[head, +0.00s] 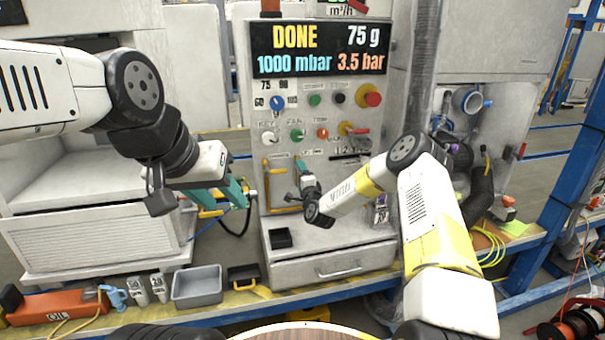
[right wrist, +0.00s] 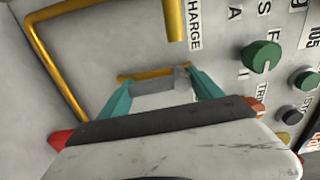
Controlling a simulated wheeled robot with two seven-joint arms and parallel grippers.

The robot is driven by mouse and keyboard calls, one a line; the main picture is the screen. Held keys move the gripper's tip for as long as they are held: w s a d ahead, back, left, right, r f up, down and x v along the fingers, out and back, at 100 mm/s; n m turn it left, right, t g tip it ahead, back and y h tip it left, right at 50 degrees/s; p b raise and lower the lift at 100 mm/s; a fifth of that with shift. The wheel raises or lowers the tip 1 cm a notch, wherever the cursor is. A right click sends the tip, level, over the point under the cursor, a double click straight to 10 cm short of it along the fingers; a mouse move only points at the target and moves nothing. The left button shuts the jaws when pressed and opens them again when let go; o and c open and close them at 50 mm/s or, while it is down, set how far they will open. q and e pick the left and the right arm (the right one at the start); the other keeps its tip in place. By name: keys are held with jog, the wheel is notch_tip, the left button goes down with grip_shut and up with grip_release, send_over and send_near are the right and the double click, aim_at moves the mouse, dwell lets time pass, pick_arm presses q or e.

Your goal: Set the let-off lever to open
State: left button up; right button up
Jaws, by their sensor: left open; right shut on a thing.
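The let-off lever is a yellow bar (right wrist: 135,76) on the grey control panel (head: 332,225), seen between my right fingers in the right wrist view. In the head view my right gripper (head: 303,174) hides most of it. My right gripper also shows in the right wrist view (right wrist: 165,88), with teal fingers either side of a pale grey piece at the lever; it is shut on the lever. The exact contact is partly hidden. My left gripper (head: 236,194) is open, to the left of the panel, near a hose.
A yellow bar beside the CHARGE label (right wrist: 173,20) and a yellow rail (right wrist: 48,60) stand close to my right gripper. Knobs, including a green one (right wrist: 261,56), sit nearby. The display (head: 320,49) reads DONE, 75 g, 1000 mbar, 3.5 bar. A grey bin (head: 197,288) stands on the bench.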

jog(key=shift+f+m, duration=0.1)
jog(key=shift+m, duration=0.2)
jog(key=o, duration=2.1)
jog(key=v, duration=0.7)
jog(key=shift+s, duration=0.4)
